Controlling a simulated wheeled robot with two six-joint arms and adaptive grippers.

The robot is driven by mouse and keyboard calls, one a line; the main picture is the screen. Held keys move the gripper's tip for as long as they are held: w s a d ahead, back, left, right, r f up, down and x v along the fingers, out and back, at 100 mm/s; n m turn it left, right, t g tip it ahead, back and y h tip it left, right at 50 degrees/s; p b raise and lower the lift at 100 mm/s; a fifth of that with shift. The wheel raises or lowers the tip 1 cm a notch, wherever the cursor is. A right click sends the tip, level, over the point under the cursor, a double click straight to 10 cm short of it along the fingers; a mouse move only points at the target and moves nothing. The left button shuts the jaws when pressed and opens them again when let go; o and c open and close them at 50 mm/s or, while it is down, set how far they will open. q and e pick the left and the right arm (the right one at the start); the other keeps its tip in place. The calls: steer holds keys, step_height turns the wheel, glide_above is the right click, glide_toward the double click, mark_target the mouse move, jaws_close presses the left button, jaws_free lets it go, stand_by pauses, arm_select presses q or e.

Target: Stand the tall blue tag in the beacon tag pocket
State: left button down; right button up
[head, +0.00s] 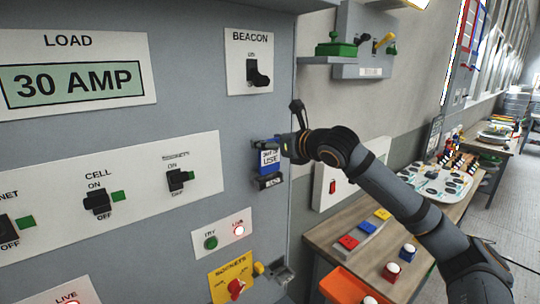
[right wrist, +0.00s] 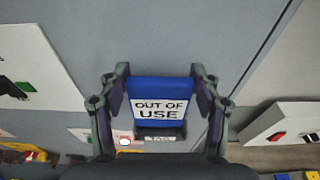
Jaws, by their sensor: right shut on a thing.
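The tall blue tag (head: 268,157), with a white "OUT OF USE" label, is upright in front of the grey panel, below the beacon switch (head: 259,74). My right gripper (head: 283,146) is shut on its sides; the right wrist view shows the tag (right wrist: 160,88) between the two fingers (right wrist: 159,82). A small dark pocket (head: 268,182) with a label is on the panel directly under the tag; it also shows in the right wrist view (right wrist: 157,134). I cannot tell whether the tag's lower edge is inside the pocket or just above it. My left gripper is not in view.
Switch plates (head: 110,190) are to the left on the panel. A try/live plate (head: 225,231) and a yellow sockets plate (head: 231,279) sit below. A wooden bench (head: 335,235) with coloured blocks and an orange tray (head: 345,287) is at the lower right.

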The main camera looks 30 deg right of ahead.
mark_target(272, 154)
steer(key=f, duration=0.1)
steer(key=f+b, duration=0.2)
steer(key=f, duration=0.1)
steer(key=shift+w+d, duration=0.2)
steer(key=shift+w, duration=0.05)
steer(key=shift+r, duration=0.15)
steer(key=shift+s, duration=0.1)
steer(key=shift+a, duration=0.1)
steer(key=o, duration=1)
